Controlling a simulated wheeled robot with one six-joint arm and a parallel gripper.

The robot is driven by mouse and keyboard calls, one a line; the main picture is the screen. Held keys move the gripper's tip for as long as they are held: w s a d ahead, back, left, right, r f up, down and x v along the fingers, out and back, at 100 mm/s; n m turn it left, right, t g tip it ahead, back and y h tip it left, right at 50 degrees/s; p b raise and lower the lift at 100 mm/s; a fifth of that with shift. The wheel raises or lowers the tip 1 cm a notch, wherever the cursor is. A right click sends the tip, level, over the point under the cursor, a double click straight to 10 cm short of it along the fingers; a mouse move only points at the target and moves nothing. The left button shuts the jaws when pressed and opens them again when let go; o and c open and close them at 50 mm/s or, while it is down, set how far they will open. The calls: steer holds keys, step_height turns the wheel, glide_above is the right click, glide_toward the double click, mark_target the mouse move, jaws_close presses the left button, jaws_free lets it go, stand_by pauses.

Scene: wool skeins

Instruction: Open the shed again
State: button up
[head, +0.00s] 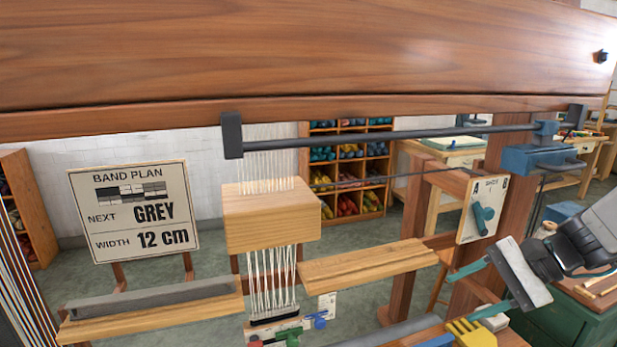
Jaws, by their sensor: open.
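A pale upright plate (470,226), with small lettering on top that seems to read "SHED", is fixed to the loom's right post. A teal handle (483,216) sits on it, tilted, with its upper end toward the left. White warp threads (272,275) hang through a wooden block (271,213) and run down close together; I cannot tell whether they are parted. My gripper (492,283) is at the lower right, below the plate. Its teal-tipped fingers are apart with nothing between them, and it is clear of the handle.
A dark rod (390,137) runs under the loom's top beam (290,55) to a blue box (538,158). A wooden shelf (368,266) lies left of the plate. A yellow comb-like tool (470,334) lies below my gripper. A band plan sign (135,212) stands left.

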steer(key=s+a+r+n+h, duration=0.1)
steer(key=s+r+n+h, duration=0.2)
steer(key=s+n+h, duration=0.2)
steer(key=s+a+r+n+h, duration=0.1)
steer(key=s+r+n+h, duration=0.2)
steer(key=s, duration=0.8)
steer(key=n+h, duration=0.2)
steer(key=n, duration=0.1)
steer(key=shift+s+a+n+g, duration=0.15)
steer(key=shift+s+n+g, duration=0.15)
steer(key=shift+s+g, duration=0.1)
steer(key=shift+r, duration=0.1)
stand_by(0.7)
